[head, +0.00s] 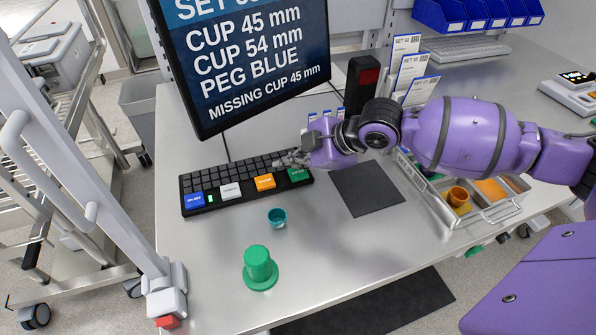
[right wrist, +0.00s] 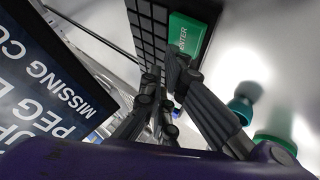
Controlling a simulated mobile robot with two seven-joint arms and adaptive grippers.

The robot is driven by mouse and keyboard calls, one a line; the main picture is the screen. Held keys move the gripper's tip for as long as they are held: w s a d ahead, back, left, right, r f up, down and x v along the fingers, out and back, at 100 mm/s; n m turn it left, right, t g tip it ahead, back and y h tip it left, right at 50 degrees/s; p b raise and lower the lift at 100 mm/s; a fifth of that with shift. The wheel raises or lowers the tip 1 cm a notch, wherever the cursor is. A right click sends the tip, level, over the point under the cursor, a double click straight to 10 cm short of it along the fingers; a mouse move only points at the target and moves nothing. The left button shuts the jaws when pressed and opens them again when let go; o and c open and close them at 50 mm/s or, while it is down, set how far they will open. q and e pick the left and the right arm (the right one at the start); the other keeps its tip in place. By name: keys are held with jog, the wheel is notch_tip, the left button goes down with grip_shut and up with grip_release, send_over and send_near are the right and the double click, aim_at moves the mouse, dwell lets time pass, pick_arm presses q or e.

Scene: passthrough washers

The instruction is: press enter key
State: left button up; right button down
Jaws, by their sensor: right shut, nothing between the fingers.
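The black keyboard (head: 240,207) lies on the metal table below the monitor. Its green enter key (head: 299,175) sits at the right end of its front row of large coloured keys; it also shows, lettered, in the right wrist view (right wrist: 189,34). My right gripper (head: 283,161) reaches in from the right, over the right end of the keyboard, just behind the enter key. Its fingers are shut and empty. In the right wrist view the fingertips (right wrist: 168,63) appear close to the key; I cannot tell whether they touch the keyboard. My left gripper is not in view.
The monitor (head: 250,60) stands behind the keyboard and reads "MISSING CUP 45 mm". A teal cup (head: 277,218) and a green flanged peg (head: 259,268) stand in front. A dark mat (head: 366,189) and a metal tray (head: 470,222) lie to the right.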

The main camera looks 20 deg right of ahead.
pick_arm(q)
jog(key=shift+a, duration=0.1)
pick_arm(e)
jog(key=shift+f, duration=0.1)
jog(key=shift+f, duration=0.3)
